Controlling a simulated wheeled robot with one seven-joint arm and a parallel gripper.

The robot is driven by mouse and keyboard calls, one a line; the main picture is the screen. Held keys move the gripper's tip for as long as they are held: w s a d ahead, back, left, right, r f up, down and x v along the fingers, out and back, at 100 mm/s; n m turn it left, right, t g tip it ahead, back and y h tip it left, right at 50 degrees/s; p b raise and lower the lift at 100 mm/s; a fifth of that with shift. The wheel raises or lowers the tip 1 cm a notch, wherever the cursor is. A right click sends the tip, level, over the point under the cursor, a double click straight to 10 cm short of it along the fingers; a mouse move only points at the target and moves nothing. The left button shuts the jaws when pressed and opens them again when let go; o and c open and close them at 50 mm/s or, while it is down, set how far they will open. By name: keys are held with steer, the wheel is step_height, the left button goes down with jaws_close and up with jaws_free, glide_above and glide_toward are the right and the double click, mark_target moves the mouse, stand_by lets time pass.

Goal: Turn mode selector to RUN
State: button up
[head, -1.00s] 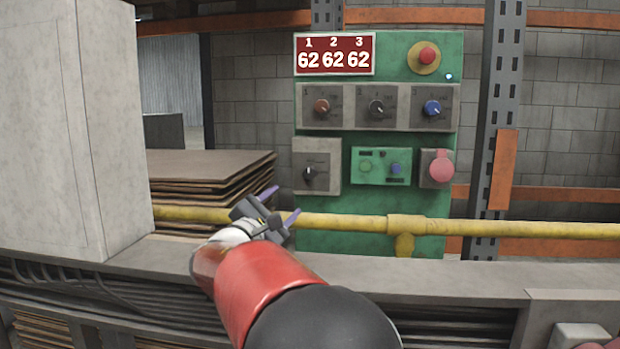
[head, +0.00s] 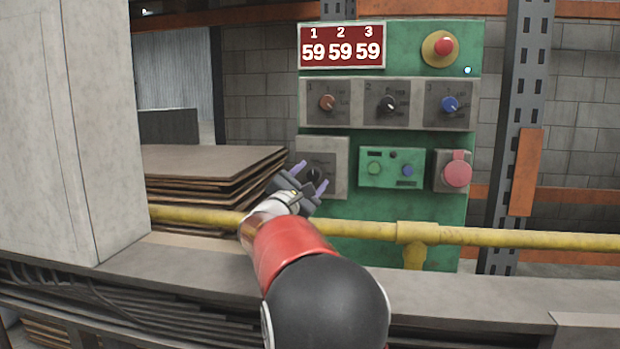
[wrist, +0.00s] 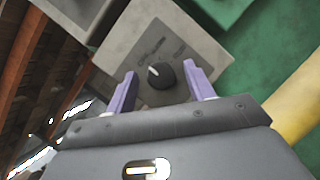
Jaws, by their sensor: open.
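The mode selector is most likely the lone black knob (head: 313,174) on the grey box (head: 337,180) at the lower left of the green panel; its labels are too small to read. In the wrist view the black knob (wrist: 161,75) has a white pointer mark and lies beyond my fingertips, between them in the picture. My gripper (head: 307,177) is open and empty, its purple fingers spread in front of the box. In the wrist view my gripper (wrist: 162,80) shows one finger on each side of the knob; I cannot tell whether either touches it.
Three numbered knobs, orange (head: 327,103), black (head: 388,104) and blue (head: 450,104), sit above. The display (head: 341,45) reads 59 59 59. A red button (head: 444,46) is at top right. A yellow pipe (head: 500,236) crosses below the box. Stacked sheets (head: 205,165) lie left.

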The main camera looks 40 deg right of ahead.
steer(key=c, duration=1)
steer(key=shift+o, duration=0.2)
steer(key=shift+m, duration=0.3)
steer(key=m+g+b, duration=0.2)
steer(key=m, duration=0.2)
steer(key=shift+w+y, duration=0.1)
steer(key=shift+y, duration=0.2)
steer(key=m, duration=0.2)
steer(key=m+g+y+b, duration=0.1)
steer(key=m, duration=0.1)
steer(key=shift+r+m+y, duration=0.2)
steer(key=shift+m+y, duration=0.1)
steer(key=shift+m, duration=0.1)
steer(key=m+y, duration=0.1)
steer(key=m, duration=0.1)
steer(key=m+y, duration=0.1)
steer(key=m, duration=0.1)
steer(key=shift+r+m, duration=0.2)
steer(key=shift+m, duration=0.1)
steer(key=shift+m+y, duration=1)
steer(key=shift+m, duration=0.3)
